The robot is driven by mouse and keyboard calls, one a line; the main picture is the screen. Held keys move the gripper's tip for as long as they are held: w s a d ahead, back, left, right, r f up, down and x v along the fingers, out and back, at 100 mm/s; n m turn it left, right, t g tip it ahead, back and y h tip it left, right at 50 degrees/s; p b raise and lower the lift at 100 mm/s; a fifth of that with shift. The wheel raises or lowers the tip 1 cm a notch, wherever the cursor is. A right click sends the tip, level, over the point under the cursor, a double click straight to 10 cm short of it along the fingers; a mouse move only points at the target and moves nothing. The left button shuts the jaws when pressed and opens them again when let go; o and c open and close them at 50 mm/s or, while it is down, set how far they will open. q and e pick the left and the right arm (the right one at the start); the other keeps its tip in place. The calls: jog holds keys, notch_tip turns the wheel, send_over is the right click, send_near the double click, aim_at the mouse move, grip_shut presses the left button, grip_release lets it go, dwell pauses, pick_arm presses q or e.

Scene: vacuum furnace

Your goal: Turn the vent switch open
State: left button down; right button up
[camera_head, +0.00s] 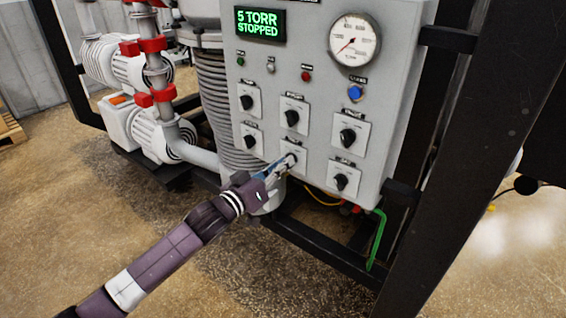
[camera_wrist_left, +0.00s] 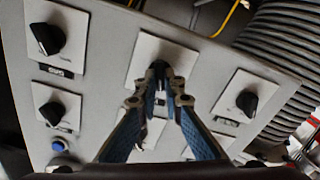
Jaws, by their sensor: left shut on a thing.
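The grey control panel (camera_head: 238,75) carries several black rotary switches on white square plates. My left gripper (camera_head: 285,165) reaches in from the lower left to the middle switch of the lower row. In the left wrist view its blue-padded fingers (camera_wrist_left: 159,88) converge on that switch's black knob (camera_wrist_left: 160,67) and are shut on it. The knob stands out from its white plate (camera_wrist_left: 180,53) and is partly hidden by the fingertips, so its exact angle is unclear. The small labels are too blurred to read, so I cannot confirm which switch is vent. My right gripper is not in view.
The display (camera_head: 260,23) reads "5 TORR STOPPED". A round gauge (camera_head: 354,40) and a blue button (camera_head: 355,92) sit on the panel's right side. Neighbouring switches (camera_head: 342,181) are close by. A black frame post (camera_head: 455,160) stands right; pumps (camera_head: 155,133) stand left.

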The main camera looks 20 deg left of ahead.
pick_arm(q)
jog(key=m+p, duration=0.2)
jog(key=m, duration=0.8)
jog(key=shift+d+p, duration=0.15)
jog(key=shift+p, duration=0.15)
jog(key=shift+m, duration=0.3)
jog(key=c, duration=2.1)
grip_release()
jog(key=v, duration=1.2)
